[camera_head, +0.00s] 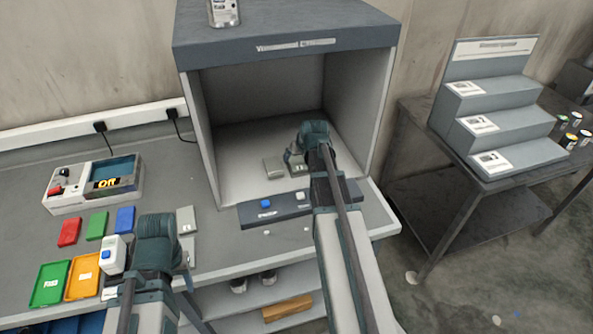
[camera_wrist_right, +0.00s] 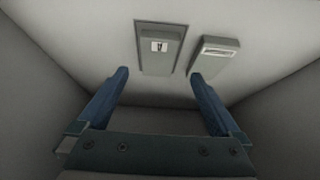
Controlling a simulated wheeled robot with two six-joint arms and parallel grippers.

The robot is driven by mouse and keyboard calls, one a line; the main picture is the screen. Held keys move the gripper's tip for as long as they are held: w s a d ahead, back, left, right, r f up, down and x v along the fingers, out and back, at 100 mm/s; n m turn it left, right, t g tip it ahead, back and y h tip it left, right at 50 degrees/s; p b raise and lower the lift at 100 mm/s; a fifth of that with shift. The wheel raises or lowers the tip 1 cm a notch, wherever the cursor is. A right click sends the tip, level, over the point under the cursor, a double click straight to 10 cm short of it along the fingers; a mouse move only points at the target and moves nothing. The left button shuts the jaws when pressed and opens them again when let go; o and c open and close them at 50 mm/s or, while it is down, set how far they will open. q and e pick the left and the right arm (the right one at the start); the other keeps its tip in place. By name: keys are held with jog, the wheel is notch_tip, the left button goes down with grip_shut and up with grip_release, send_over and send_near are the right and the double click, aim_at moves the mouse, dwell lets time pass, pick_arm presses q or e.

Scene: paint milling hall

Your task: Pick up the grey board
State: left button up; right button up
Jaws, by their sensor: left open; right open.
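Inside the open-fronted booth, a flat grey board with a small white label (camera_wrist_right: 160,47) lies within a dark rectangular outline, seen in the right wrist view. A second grey piece with a white strip (camera_wrist_right: 213,55) lies beside it, slightly turned; I cannot tell which is meant. In the head view, one grey piece (camera_head: 273,168) shows just left of my right gripper (camera_head: 295,163). My right gripper is open and empty; the labelled board appears ahead of its fingertips (camera_wrist_right: 158,73). My left gripper (camera_head: 183,262) is open low over the bench, its fingers partly hidden.
The booth's side walls (camera_head: 360,100) and roof (camera_head: 285,45) enclose my right gripper. A dark panel with a blue button (camera_head: 266,204) lies at its front. Red (camera_head: 69,232), green (camera_head: 96,225) and blue (camera_head: 125,220) pieces and a grey card (camera_head: 186,219) lie near my left gripper.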

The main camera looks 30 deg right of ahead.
aim_at(297, 161)
jog(key=shift+b+x, duration=2.35)
jog(key=shift+x, duration=0.85)
pick_arm(q)
notch_tip(297, 161, down, 5)
jog(key=shift+f, duration=0.1)
pick_arm(e)
jog(key=shift+s+d, duration=0.1)
jog(key=shift+d, duration=0.1)
jog(key=shift+r, duration=0.1)
